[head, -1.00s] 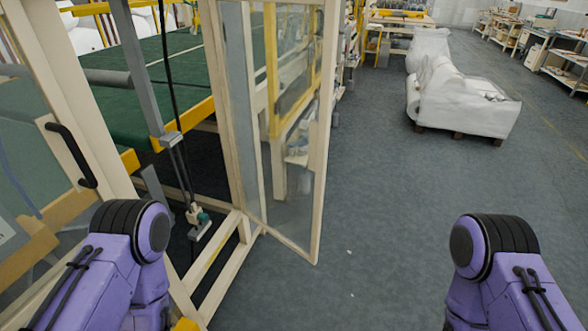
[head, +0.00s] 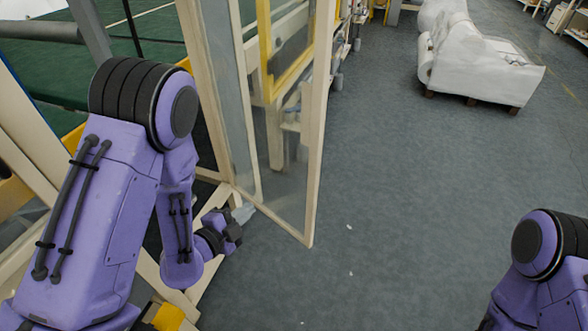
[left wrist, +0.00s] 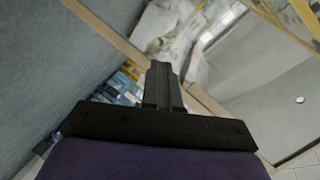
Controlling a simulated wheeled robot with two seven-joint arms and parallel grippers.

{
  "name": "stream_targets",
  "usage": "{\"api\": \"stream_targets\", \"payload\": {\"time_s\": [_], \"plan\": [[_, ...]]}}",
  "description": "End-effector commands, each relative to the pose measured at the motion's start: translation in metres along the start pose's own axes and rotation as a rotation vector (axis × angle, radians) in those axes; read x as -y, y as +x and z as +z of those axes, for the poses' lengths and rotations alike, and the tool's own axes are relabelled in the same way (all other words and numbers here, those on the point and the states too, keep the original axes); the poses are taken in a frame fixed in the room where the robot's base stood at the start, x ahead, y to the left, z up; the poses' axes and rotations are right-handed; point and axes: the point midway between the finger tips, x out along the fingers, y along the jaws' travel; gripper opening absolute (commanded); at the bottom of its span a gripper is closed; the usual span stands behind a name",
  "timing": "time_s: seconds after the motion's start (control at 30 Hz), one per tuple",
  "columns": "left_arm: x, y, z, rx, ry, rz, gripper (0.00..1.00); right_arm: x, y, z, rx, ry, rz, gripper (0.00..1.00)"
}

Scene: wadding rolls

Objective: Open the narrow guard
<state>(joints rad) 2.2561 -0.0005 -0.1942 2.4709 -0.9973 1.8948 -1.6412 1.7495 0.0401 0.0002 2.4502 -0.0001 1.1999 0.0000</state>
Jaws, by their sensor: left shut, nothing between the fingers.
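The narrow guard, a clear panel in a cream frame (head: 318,130), stands swung out from the machine over the grey floor in the head view. Its free edge points toward me. My left gripper (head: 243,213) is shut and empty, low beside the guard's bottom corner on the machine side. I cannot tell whether it touches the frame. In the left wrist view the shut fingers (left wrist: 163,85) point toward a cream frame bar (left wrist: 110,32) that crosses diagonally, with a clear pane to its right. My right gripper is not in view; only my right arm shows.
The machine's cream and yellow framing and green bed (head: 30,65) lie at the left, partly behind my left arm. A white wrapped load (head: 480,65) stands on the floor at the upper right. The grey floor (head: 420,190) right of the guard is clear.

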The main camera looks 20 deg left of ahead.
Motion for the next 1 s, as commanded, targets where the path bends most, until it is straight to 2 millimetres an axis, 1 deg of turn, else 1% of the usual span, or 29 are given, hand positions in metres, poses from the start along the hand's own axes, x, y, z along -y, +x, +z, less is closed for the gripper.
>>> {"api": "stream_targets", "payload": {"time_s": [0.03,0.1,0.2,0.23,0.37,0.43,0.6,0.8,0.9,1.0], "plan": [[0.014,0.005,-0.010,-0.076,0.138,-0.058,0.00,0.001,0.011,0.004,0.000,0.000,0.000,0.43],[0.033,0.006,-0.026,-0.154,0.302,-0.126,0.00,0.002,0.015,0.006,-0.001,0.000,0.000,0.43],[0.050,0.004,-0.039,-0.212,0.441,-0.192,0.00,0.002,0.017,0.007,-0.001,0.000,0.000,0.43],[0.053,0.004,-0.042,-0.221,0.464,-0.202,0.00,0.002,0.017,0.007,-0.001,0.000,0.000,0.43],[0.060,0.011,-0.049,-0.234,0.498,-0.216,0.00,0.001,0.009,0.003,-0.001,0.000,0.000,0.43],[0.063,0.022,-0.053,-0.234,0.496,-0.213,0.00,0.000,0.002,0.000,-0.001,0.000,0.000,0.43],[0.069,0.057,-0.063,-0.232,0.494,-0.214,0.00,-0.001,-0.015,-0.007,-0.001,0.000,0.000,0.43],[0.074,0.098,-0.073,-0.230,0.491,-0.213,0.00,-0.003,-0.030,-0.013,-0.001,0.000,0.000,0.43],[0.076,0.115,-0.078,-0.230,0.491,-0.213,0.00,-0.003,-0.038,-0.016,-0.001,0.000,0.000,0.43],[0.076,0.127,-0.081,-0.230,0.491,-0.212,0.00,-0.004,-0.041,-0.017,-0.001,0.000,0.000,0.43]]}}
